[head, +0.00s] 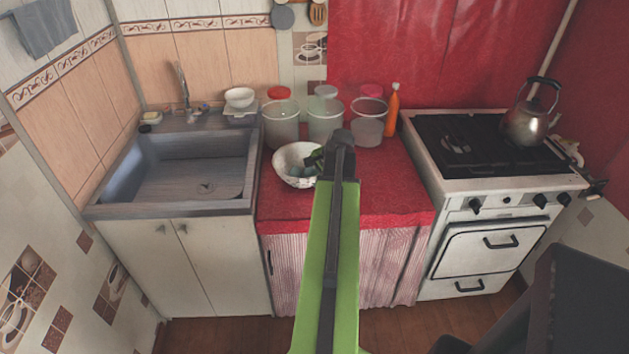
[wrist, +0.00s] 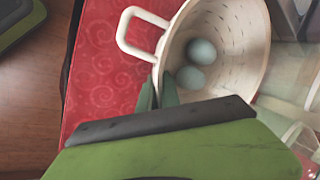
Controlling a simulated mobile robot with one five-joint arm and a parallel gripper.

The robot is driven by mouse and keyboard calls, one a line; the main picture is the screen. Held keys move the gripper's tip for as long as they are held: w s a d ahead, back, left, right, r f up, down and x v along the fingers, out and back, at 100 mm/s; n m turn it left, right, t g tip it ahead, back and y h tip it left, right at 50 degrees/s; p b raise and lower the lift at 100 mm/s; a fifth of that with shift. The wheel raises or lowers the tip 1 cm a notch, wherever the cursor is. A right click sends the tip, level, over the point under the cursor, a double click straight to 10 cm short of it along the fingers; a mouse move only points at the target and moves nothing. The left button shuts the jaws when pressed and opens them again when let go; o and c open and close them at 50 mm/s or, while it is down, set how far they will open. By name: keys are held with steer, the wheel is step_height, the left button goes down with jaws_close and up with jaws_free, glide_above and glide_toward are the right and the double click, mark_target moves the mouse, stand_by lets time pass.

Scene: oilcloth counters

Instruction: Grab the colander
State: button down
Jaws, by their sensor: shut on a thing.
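The colander (head: 291,167) is a cream-white bowl with small slots, on the red-covered counter in the head view. In the wrist view the colander (wrist: 243,62) shows a loop handle at its left and two pale blue-green eggs (wrist: 196,64) inside. My gripper (wrist: 165,92) is shut on the colander's near rim, beside the handle. In the head view my gripper (head: 318,160) is at the colander's right side, and my green arm hides part of that side. I cannot tell whether the colander touches the counter.
Clear containers with red and white lids (head: 281,122) stand behind the colander, with an orange bottle (head: 392,110) to their right. The sink (head: 190,175) is left, and the stove (head: 490,160) with a kettle (head: 528,122) is right. The red counter's front right is bare.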

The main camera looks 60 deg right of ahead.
step_height(320, 180, up, 3)
steer(key=shift+f+p, duration=0.1)
steer(key=shift+p, duration=0.95)
steer(key=s+d+r+p, duration=0.6)
steer(key=s+d, duration=0.1)
steer(key=s, duration=0.2)
steer(key=shift+s+r, duration=0.2)
steer(key=shift+r, duration=0.05)
